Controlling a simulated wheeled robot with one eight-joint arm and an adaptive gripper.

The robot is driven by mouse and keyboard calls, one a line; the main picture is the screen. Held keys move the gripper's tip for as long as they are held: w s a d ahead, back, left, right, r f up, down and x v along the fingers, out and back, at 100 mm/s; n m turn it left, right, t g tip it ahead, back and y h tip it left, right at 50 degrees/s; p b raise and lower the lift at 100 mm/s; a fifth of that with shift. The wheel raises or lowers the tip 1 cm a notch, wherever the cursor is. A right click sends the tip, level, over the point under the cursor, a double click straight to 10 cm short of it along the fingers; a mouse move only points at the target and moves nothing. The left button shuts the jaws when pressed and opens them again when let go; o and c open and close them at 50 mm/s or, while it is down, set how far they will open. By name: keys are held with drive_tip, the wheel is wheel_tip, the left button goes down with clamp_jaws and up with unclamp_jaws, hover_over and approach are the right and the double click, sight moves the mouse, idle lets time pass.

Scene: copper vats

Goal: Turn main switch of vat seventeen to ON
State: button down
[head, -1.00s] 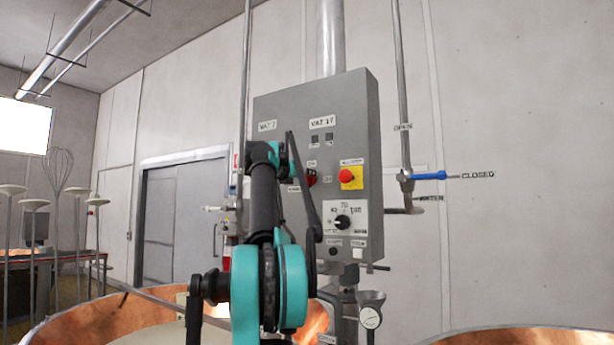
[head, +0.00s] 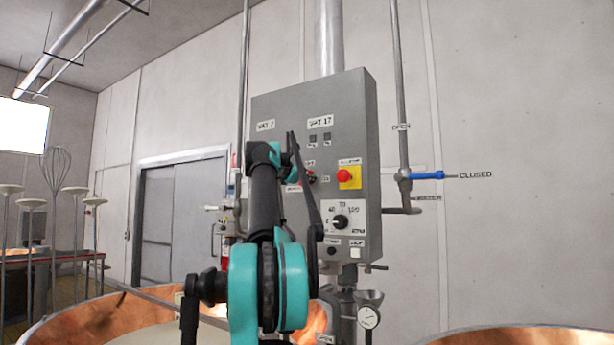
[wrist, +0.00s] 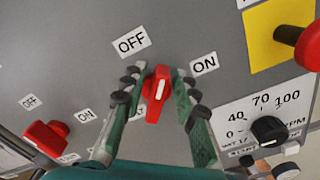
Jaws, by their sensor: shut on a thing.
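The vat seventeen main switch is a red knob with a white line (wrist: 157,92), in the middle of the wrist view. Its line points up, slightly right, between the OFF label (wrist: 131,41) and the ON label (wrist: 204,65). My gripper (wrist: 158,78) has one finger on each side of the knob and is shut on it. In the head view the switch (head: 311,180) shows only as a small red spot beside my arm, under the VAT 17 label (head: 320,121). My gripper is mostly hidden there behind my arm.
A second red switch (wrist: 46,138) with its own OFF and ON labels sits at left. A red stop button on a yellow plate (head: 349,176) and a black speed dial (head: 340,221) are close on the right. Copper vats (head: 75,318) stand below.

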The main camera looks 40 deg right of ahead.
drive_tip(key=m, duration=0.3)
drive_tip(key=f+m, duration=0.1)
drive_tip(key=m, duration=0.1)
drive_tip(key=shift+s+d+m, duration=0.1)
drive_tip(key=shift+s+m, duration=0.2)
drive_tip(key=m, duration=0.4)
drive_tip(key=shift+f, duration=0.3)
drive_tip(key=shift+m, duration=0.4)
drive_tip(key=c, duration=1.6)
unclamp_jaws()
drive_tip(key=shift+w, duration=0.1)
drive_tip(key=shift+o, duration=0.3)
drive_tip(key=shift+w, duration=0.15)
